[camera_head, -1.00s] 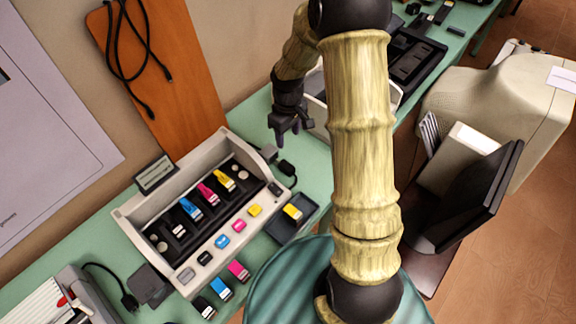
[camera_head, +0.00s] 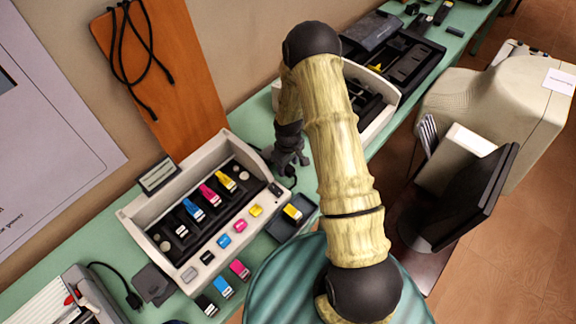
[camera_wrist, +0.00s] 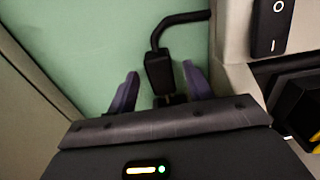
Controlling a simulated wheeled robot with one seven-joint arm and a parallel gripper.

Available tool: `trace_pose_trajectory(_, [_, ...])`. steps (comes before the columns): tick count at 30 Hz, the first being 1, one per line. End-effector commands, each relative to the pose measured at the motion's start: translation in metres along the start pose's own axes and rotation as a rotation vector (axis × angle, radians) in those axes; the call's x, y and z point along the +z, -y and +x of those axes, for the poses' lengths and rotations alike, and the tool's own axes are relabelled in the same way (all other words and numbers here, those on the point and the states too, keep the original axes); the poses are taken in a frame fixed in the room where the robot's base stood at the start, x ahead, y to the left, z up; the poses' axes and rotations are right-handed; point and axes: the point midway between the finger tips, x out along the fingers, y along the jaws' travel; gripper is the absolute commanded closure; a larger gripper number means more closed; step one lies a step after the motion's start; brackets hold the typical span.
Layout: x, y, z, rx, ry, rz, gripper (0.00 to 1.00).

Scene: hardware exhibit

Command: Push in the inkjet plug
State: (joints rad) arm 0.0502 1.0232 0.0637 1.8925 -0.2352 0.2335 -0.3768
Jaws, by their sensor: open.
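The inkjet plug (camera_wrist: 158,73) is a black block on a black cord, seen in the wrist view above the green tabletop. Its cord bends up and right toward the pale printer housing. My gripper (camera_wrist: 160,80) is open, with one finger on each side of the plug; I cannot tell whether either touches it. The plug's lower end is close to my gripper's palm edge, and any socket there is hidden. In the head view, my gripper (camera_head: 286,164) is beside the right end of the open inkjet printer (camera_head: 136,222) and covers the plug.
The printer's power switch (camera_wrist: 277,22) is close on the right in the wrist view. Coloured cartridges (camera_head: 222,287) lie in front of the printer. A dark tray (camera_head: 290,222) sits at its right front. Another open printer (camera_head: 385,112) stands behind my arm. A brown board (camera_head: 165,75) leans on the wall.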

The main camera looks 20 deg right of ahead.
Motion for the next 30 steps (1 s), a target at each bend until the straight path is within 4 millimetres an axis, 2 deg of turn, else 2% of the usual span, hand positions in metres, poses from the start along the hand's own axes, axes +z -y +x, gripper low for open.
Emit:
trace_pose_trajectory(6, [0.0,0.0,0.017,0.0,0.001,0.0,0.49])
trace_pose_trajectory(14, [0.0,0.0,0.019,0.001,-0.001,0.0,0.49])
trace_pose_trajectory(15, [0.0,0.0,0.019,0.001,0.0,0.0,0.51])
trace_pose_trajectory(21, [0.0,0.0,0.019,0.001,0.0,0.0,0.9])
trace_pose_trajectory(23, [0.0,0.0,0.019,0.001,0.0,0.0,1.0])
trace_pose_trajectory(30, [-0.001,-0.003,0.019,0.001,-0.001,0.006,1.0])
